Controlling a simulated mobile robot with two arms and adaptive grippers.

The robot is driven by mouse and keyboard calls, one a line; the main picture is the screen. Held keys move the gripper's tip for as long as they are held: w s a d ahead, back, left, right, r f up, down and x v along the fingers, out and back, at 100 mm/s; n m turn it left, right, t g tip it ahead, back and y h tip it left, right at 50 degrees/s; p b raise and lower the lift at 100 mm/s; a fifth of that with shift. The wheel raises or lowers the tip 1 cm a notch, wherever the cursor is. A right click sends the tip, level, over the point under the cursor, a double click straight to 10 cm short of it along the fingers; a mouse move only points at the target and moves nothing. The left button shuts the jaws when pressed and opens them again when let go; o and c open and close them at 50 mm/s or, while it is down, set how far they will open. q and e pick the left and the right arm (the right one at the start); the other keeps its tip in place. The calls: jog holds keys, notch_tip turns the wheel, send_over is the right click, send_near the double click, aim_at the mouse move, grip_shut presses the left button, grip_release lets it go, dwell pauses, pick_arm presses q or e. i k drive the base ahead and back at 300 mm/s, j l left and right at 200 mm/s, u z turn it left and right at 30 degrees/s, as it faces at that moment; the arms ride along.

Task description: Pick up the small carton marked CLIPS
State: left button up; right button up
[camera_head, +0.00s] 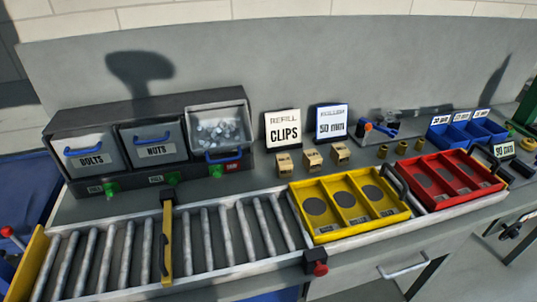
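Three small tan cartons stand in a row on the grey bench behind the yellow tray: a left carton (284,164), a middle carton (312,159) and a right carton (340,154). Each has a small dark mark on its front. The marks are too small to read, so I cannot tell which carton says CLIPS. A white card reading REFILL CLIPS (283,129) stands behind the left carton. A blue-framed card (331,122), seemingly reading 50 mm, stands to its right. Neither of my grippers is in view.
The yellow tray (324,232) and red tray (433,203) lie in front of the cartons. A roller conveyor (205,236) with a yellow crossbar (167,247) runs left. The bin rack (150,110) stands left of the cartons.

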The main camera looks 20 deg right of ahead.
aim_at(312, 161)
jog(key=l, duration=1.75)
